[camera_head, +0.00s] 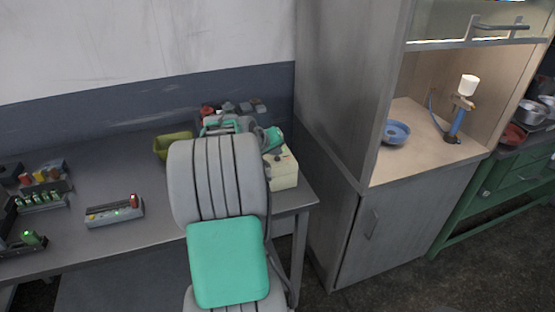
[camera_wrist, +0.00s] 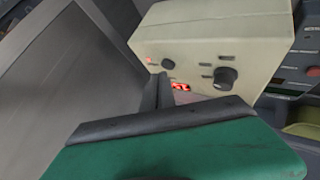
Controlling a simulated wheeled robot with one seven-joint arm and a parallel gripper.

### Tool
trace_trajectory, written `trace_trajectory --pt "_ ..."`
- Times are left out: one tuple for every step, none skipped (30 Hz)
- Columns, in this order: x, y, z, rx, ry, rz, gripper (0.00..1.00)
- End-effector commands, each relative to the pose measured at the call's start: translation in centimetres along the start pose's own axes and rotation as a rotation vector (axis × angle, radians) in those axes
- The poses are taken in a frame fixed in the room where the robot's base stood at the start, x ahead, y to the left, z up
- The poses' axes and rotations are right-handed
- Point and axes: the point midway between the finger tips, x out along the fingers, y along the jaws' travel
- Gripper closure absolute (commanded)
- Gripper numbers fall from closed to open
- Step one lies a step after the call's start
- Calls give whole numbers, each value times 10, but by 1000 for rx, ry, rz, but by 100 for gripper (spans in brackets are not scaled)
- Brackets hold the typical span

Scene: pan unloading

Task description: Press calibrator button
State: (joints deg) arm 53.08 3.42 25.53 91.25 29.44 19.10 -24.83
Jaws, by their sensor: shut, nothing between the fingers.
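The calibrator appears to be the cream box (camera_head: 285,172) on the right end of the table, partly hidden behind my arm. In the wrist view the cream box (camera_wrist: 215,38) shows a dark round knob or button (camera_wrist: 168,65), a larger dark knob (camera_wrist: 225,77), a small red light (camera_wrist: 149,60) and a lit red display (camera_wrist: 181,87). I cannot tell which control is the button. My gripper (camera_wrist: 161,88) is shut and empty, its dark fingers just in front of the panel below the smaller knob. Contact is unclear. The fingers partly cover the display.
A grey device (camera_head: 114,212) with lights lies on the table (camera_head: 150,235) to the left, near racks of green cells. A grey cabinet (camera_head: 327,130) stands close on the right.

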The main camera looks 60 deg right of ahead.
Motion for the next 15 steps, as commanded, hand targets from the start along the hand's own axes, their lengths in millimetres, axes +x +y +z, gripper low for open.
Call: trace_trajectory --pt "0 0 0 0 0 0 100" --pt "0 0 0 0 0 0 100" --pt "0 0 0 0 0 0 100" --pt "0 0 0 0 0 0 100" --pt "0 0 0 0 0 0 100" --pt "0 0 0 0 0 0 100" --pt "1 0 0 0 0 0 100" --pt "1 -1 1 0 0 0 100" --pt "1 -1 1 0 0 0 100" --pt "2 -1 1 0 0 0 100" --pt "2 -1 1 0 0 0 100" --pt "2 -2 2 0 0 0 100" --pt "2 -2 2 0 0 0 100" --pt "3 -2 2 0 0 0 100" --pt "3 -2 2 0 0 0 100"
